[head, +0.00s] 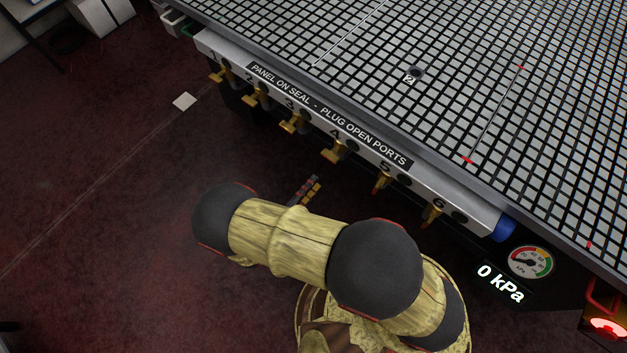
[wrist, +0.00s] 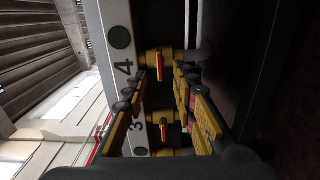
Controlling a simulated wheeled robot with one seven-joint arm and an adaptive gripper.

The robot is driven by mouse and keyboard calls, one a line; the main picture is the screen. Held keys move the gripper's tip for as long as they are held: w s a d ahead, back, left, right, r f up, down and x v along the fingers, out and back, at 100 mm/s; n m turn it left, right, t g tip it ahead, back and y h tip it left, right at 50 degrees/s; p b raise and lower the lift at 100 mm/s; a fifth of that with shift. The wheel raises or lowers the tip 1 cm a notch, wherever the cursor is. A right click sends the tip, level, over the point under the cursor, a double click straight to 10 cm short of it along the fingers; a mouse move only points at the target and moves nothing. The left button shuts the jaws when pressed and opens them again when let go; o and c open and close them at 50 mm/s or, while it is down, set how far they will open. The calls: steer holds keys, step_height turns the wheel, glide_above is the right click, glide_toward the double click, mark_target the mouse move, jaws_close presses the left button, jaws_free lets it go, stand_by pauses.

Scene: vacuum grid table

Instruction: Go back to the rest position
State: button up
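My gripper (wrist: 160,82) is open, with yellow-and-black fingers spread left and right in the wrist view. Nothing is held between them. Beyond the fingers, the brass valve by number 4 (wrist: 152,58) and the one by number 3 (wrist: 153,117) show, each with a red-and-yellow handle. They seem apart from the fingers, though the exact gap is hard to tell. In the head view my arm covers most of the gripper; a small dark and orange piece (head: 305,190) showing past the arm looks like part of it, below the table's edge.
The grid table (head: 480,60) fills the upper right. Its front rail (head: 225,50) carries a row of numbered brass valves. A gauge (head: 530,262) with a "0 kPa" readout and a glowing red light (head: 607,328) sit at the right. The dark red floor (head: 100,200) at left is mostly clear.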

stand_by(0.6)
steer(key=s+d+f+n+g+h, duration=0.2)
steer(key=s+d+n+g, duration=0.2)
steer(key=s+d, duration=0.15)
steer(key=s+d+r+m+g+y, duration=0.2)
steer(key=s+r+g, duration=0.3)
steer(key=r+g, duration=0.35)
step_height(320, 180, up, 18)
steer(key=d+m+g+y+p, duration=0.1)
steer(key=m+g+y+p, duration=0.1)
steer(key=m+y, duration=0.5)
steer(key=d+r+m+t+y, duration=0.2)
steer(key=d+r+t, duration=0.1)
steer(key=d+r, duration=0.3)
steer(key=d+r+m+t+y, duration=0.2)
steer(key=d+r, duration=0.4)
steer(key=r, duration=0.5)
steer(key=shift+w+r+m+t+p, duration=0.25)
steer(key=shift+w+m+t+p, duration=0.2)
steer(key=shift+m, duration=0.15)
